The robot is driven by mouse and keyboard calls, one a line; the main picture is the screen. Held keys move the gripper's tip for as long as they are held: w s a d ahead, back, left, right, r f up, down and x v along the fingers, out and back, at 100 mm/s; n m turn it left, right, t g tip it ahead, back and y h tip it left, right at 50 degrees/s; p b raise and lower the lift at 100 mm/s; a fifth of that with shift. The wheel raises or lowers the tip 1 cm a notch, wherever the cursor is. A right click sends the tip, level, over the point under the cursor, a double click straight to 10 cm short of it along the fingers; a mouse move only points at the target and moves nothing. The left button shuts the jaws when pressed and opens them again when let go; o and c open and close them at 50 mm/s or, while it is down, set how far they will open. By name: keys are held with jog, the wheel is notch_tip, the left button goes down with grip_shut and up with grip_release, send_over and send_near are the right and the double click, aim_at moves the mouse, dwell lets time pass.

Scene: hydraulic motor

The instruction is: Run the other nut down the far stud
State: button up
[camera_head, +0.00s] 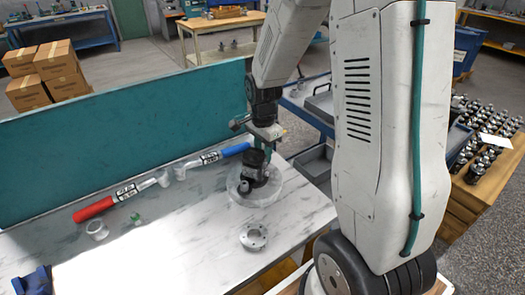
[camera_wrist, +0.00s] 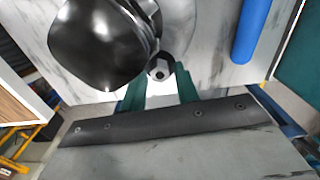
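The black hydraulic motor (camera_head: 256,178) stands on a round translucent base (camera_head: 262,196) on the marbled bench. In the wrist view its glossy black body (camera_wrist: 100,45) fills the upper left. A metal hex nut (camera_wrist: 160,68) with a dark surround shows beside the body, between the tips of my green fingers. My gripper (camera_head: 265,152) points down at the motor from above. In the wrist view my gripper (camera_wrist: 160,76) has its fingers apart, one on each side of the nut; whether they touch it is unclear. The far stud and the other nut cannot be told apart here.
A grey flange disc (camera_head: 254,237) lies in front of the motor. A red-handled tool (camera_head: 93,209) and a blue-handled tool (camera_head: 235,150) lie along the teal panel (camera_head: 125,118). A white ring piece (camera_head: 97,230) and a small green piece (camera_head: 136,219) lie left.

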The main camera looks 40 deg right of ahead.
jog(key=n, duration=1)
dwell(0.3)
grip_shut()
jog(key=shift+m, duration=1.1)
grip_release()
